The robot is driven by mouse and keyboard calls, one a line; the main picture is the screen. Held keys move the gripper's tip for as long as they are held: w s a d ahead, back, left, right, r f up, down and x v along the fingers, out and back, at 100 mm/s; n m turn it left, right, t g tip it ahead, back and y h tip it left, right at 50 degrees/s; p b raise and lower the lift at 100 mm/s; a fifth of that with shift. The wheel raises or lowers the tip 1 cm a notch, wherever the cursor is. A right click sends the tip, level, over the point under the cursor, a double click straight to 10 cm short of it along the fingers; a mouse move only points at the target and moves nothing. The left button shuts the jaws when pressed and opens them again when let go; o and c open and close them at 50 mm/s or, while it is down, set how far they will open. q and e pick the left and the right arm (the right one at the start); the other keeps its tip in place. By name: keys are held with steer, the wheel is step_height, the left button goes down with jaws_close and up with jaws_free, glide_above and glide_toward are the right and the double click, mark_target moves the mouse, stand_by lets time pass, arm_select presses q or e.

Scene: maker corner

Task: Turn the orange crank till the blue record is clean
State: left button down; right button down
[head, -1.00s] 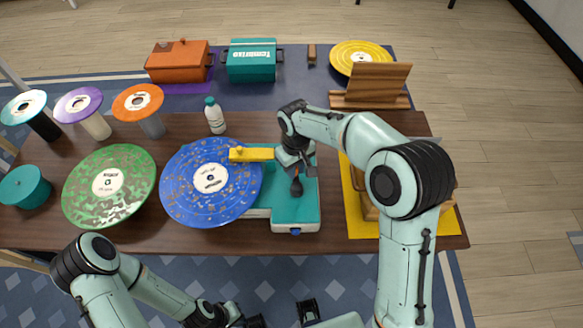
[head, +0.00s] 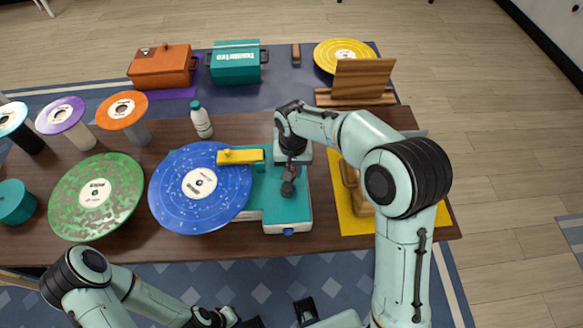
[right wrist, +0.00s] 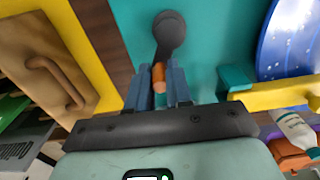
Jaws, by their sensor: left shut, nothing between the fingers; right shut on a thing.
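The blue record (head: 200,187) lies flat at the left of the teal machine (head: 272,213), with small pale specks on its surface. A yellow bar (head: 240,157) reaches over its far right edge. The crank's dark grey arm (right wrist: 167,35) and orange grip (right wrist: 158,78) show in the right wrist view. My right gripper (right wrist: 160,90) is shut on the orange grip. In the head view my right gripper (head: 291,168) is above the machine, and the crank (head: 288,188) shows partly below it. My left gripper (head: 243,321) is shut and empty at the bottom edge, away from the table.
A green speckled record (head: 95,196) lies left of the blue one. A white bottle (head: 202,122) stands behind it. A wooden box (head: 350,188) on a yellow mat (head: 430,219) is right of the machine. Several records on stands are at the far left.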

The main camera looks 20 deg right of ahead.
stand_by(0.4)
steer(key=c, duration=1)
jaws_free()
arm_select(q)
steer(key=shift+w+r+p, duration=0.3)
steer(key=shift+r+p, duration=0.1)
steer(key=shift+r, duration=0.1)
steer(key=shift+w+r+p, duration=0.25)
steer(key=shift+r+p, duration=0.15)
steer(key=shift+r, duration=0.1)
arm_select(e)
step_height(320, 180, up, 14)
steer(key=shift+f, duration=0.25)
